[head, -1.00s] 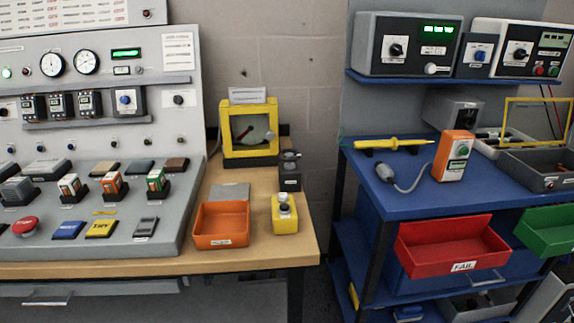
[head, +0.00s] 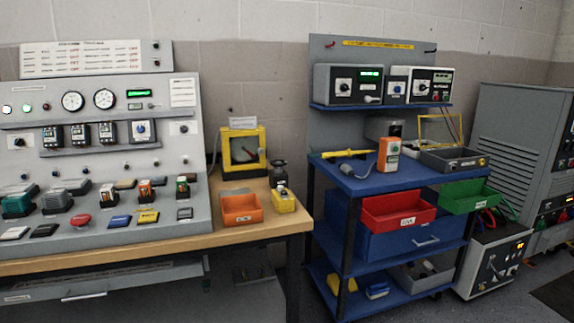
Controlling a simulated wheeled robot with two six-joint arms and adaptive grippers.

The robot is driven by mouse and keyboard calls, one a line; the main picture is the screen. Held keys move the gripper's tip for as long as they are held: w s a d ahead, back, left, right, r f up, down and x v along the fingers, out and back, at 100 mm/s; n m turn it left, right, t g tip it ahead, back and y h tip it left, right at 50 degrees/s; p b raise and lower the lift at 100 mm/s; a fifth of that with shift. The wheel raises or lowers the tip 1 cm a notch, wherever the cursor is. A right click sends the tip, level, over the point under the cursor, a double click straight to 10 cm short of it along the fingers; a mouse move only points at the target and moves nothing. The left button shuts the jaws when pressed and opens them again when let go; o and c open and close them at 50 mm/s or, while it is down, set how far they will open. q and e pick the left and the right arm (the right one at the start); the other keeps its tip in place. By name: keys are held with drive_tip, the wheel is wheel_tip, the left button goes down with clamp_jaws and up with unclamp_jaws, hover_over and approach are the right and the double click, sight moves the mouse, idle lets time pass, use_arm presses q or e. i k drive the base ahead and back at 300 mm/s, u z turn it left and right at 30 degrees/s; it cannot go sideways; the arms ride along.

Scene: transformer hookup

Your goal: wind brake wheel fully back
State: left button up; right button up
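I cannot make out for certain which part is the brake wheel. A yellow-framed unit (head: 243,150) stands at the back of the wooden bench, with a grey rounded part and a small dark red piece inside its window. A small dark device (head: 279,174) stands beside it to the right, and a yellow box (head: 284,201) sits in front of that. On the grey control panel (head: 100,173) are dials, switches and several round knobs. Neither of my grippers is in view.
An orange bin (head: 241,208) sits on the wooden bench (head: 150,247). To the right is a blue cart (head: 385,180) with red (head: 398,212) and green (head: 468,196) bins. A grey cabinet (head: 535,140) stands at the far right. A gap separates bench and cart.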

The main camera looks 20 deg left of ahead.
sight(278, 163)
drive_tip(key=z, duration=0.75)
drive_tip(key=i, duration=1.6)
drive_tip(key=u, duration=0.45)
